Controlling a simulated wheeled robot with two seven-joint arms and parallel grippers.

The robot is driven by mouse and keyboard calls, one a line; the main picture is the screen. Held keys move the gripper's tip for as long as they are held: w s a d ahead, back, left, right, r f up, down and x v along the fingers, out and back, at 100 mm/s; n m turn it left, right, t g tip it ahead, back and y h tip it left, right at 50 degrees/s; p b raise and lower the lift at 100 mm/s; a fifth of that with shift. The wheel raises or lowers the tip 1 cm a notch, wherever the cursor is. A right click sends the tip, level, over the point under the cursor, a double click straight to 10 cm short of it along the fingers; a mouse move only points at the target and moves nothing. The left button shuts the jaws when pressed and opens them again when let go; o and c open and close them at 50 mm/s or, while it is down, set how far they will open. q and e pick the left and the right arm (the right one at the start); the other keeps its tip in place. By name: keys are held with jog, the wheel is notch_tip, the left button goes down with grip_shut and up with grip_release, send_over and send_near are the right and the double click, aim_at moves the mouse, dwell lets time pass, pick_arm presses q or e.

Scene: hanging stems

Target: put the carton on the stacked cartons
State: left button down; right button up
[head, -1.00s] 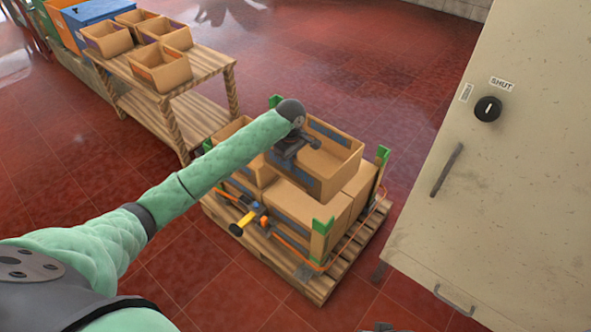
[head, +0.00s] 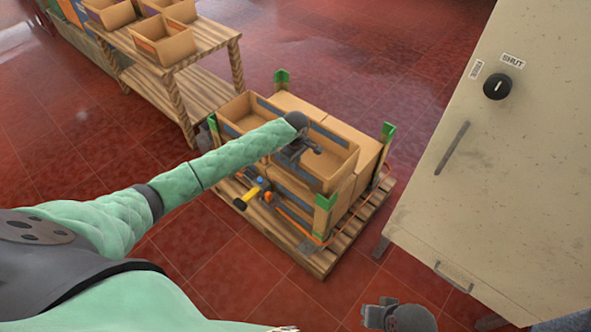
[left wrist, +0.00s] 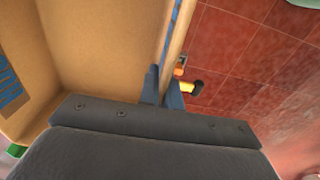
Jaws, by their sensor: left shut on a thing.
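The carton (head: 334,157), an open brown box with blue labels, is at the near side of the stacked cartons (head: 356,138) on a pallet. My left gripper (head: 297,155) is shut on its near wall. In the left wrist view the fingers (left wrist: 161,88) straddle that wall, with the carton's inside (left wrist: 105,45) to the left. Another open carton (head: 240,112) stands close beside it on the left. The held carton looks about level with it; whether it rests on the cartons below is hidden. A dark grey part at the bottom edge looks like my right gripper (head: 393,315).
The pallet (head: 325,258) has green-topped corner posts (head: 325,205) and an orange strap with a yellow-handled buckle (head: 248,196). A wooden table (head: 210,40) with open cartons stands at the back left. A beige cabinet (head: 480,170) stands right. Red floor is clear between.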

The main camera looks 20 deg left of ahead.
pick_arm(q)
jog(key=shift+f, duration=1.9)
jog(key=shift+f, duration=0.2)
jog(key=c, duration=1.6)
grip_release()
